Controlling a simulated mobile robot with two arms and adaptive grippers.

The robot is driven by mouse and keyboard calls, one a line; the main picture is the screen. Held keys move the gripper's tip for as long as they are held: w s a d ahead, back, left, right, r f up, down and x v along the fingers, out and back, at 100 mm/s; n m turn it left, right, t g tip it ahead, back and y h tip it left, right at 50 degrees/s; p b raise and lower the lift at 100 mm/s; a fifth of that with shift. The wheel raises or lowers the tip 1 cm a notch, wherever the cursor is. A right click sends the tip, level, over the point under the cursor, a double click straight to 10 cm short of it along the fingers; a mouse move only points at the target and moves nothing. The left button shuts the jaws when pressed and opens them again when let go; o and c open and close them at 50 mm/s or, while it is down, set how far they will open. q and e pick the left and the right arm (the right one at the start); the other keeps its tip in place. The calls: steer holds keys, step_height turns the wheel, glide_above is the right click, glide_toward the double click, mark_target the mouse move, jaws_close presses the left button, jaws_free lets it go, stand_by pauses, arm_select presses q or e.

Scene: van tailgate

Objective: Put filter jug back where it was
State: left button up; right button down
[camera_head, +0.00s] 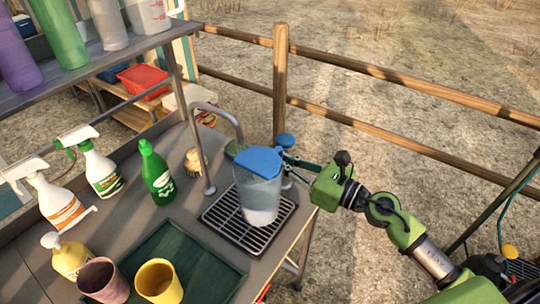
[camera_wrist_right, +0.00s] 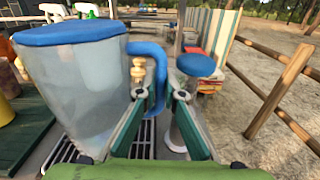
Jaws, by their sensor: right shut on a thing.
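The filter jug (camera_head: 260,195) is a translucent jug with a blue lid and some pale content at the bottom. It is upright over the black drain grate (camera_head: 226,228) beside the tap; I cannot tell whether it touches the grate. My right gripper (camera_head: 292,163) reaches in from the right. In the right wrist view the jug (camera_wrist_right: 75,85) fills the left side, and my right gripper (camera_wrist_right: 161,95) has its fingers around the blue handle (camera_wrist_right: 159,70). My left gripper is not in view.
A curved metal tap (camera_head: 212,150) and a blue round knob (camera_head: 285,140) stand close to the jug. Green bottle (camera_head: 158,175), spray bottles (camera_head: 100,172), pump bottle (camera_head: 67,257), cups (camera_head: 158,282) and a dark green tray (camera_head: 200,278) occupy the counter's left. A shelf (camera_head: 95,65) with bottles overhangs it.

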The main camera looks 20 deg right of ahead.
steer(key=shift+w+a+f, duration=0.3)
steer(key=shift+w+a, duration=0.2)
steer(key=shift+w, duration=0.15)
steer(key=shift+w+a+f, duration=0.3)
steer(key=shift+w+a, duration=0.15)
steer(key=shift+w, duration=0.15)
steer(key=shift+f, duration=0.1)
steer(key=c, duration=2.6)
jaws_free()
steer(key=shift+f, duration=0.2)
steer(key=o, duration=0.4)
steer(key=shift+o, duration=0.2)
steer(key=shift+r, duration=0.1)
